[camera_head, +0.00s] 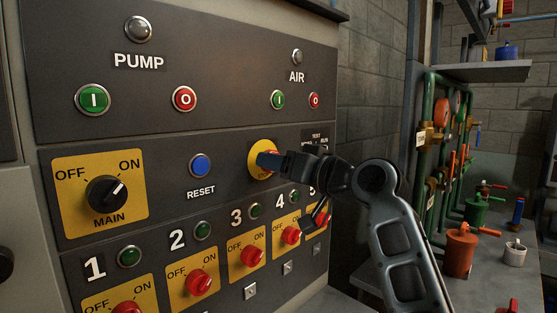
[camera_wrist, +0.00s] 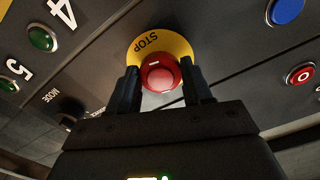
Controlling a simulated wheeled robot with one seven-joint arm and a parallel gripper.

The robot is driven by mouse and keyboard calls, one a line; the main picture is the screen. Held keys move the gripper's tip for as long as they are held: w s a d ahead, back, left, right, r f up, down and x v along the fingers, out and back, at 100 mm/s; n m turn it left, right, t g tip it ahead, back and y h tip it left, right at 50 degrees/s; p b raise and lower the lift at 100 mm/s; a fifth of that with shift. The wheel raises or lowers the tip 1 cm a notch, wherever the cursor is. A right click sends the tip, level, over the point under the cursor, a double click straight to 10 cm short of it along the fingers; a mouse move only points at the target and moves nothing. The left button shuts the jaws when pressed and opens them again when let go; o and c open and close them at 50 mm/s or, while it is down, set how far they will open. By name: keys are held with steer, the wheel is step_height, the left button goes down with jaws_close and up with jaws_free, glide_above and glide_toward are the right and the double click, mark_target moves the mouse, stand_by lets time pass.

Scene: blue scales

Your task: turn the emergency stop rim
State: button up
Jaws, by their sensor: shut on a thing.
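The emergency stop is a red mushroom button with a wider red rim (camera_wrist: 160,76). It sits on a round yellow plate marked STOP (camera_wrist: 150,42), which also shows in the head view (camera_head: 256,158). My gripper (camera_wrist: 161,88) faces the panel, with one dark finger on each side of the red rim. It is shut on the rim. In the head view my gripper (camera_head: 268,160) covers most of the red button. A small white mark shows near the top of the rim in the wrist view.
The blue RESET button (camera_head: 201,166) is left of the stop. Red rotary switches, such as number 4 (camera_head: 291,235), sit below, close under my arm. The MAIN switch (camera_head: 106,193) is farther left. A bench with an orange container (camera_head: 460,252) stands at the right.

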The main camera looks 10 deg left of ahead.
steer(key=shift+m, duration=0.5)
steer(key=o, duration=1.1)
steer(key=shift+c, duration=0.2)
steer(key=shift+d, duration=0.1)
steer(key=b+v, duration=0.1)
steer(key=v, duration=0.6)
steer(key=shift+s+d, duration=0.25)
